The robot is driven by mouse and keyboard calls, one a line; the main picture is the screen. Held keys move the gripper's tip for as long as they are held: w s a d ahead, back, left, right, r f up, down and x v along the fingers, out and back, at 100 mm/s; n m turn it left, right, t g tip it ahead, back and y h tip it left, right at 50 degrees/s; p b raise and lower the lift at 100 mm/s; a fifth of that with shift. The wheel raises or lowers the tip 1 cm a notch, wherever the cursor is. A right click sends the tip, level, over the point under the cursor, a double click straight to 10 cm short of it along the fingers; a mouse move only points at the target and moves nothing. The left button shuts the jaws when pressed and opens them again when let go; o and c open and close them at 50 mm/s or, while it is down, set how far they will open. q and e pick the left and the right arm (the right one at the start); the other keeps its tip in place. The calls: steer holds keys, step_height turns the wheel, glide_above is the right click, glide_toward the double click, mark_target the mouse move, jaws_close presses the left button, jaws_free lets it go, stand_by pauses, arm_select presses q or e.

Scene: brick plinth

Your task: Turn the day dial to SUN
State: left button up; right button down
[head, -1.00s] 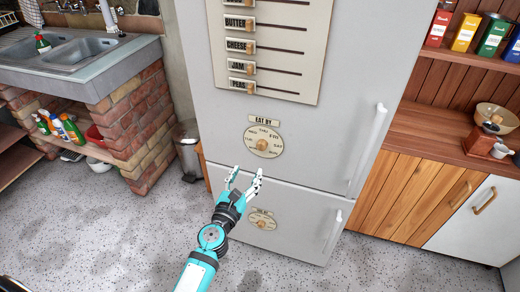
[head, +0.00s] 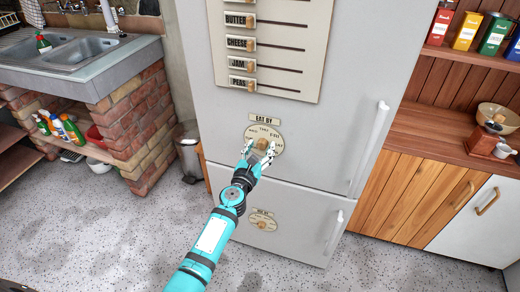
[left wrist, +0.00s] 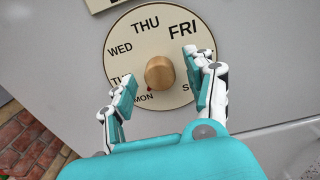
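The day dial (head: 275,134) is a round cream plate under an "EAT BY" label on the fridge's upper door. In the left wrist view the dial face (left wrist: 140,40) reads MON, WED, THU and FRI, with other words partly covered. Its wooden knob (left wrist: 160,72) stands in the middle, and a small red mark sits at its lower left, near MON. My left gripper (head: 258,149) is at the dial, open, with one finger on each side of the knob. Gaps show between the fingers and the knob. My right gripper is in neither view.
A second, smaller dial (head: 263,221) is on the lower fridge door. A board (head: 290,62) with food-labelled sliders hangs above the day dial. The upper door's handle (head: 369,150) stands out at the right. A brick sink unit (head: 130,125) and a bin (head: 188,152) are at left.

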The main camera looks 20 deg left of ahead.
arm_select(q)
jaws_close()
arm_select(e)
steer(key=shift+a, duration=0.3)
arm_select(q)
steer(key=shift+m, duration=0.3)
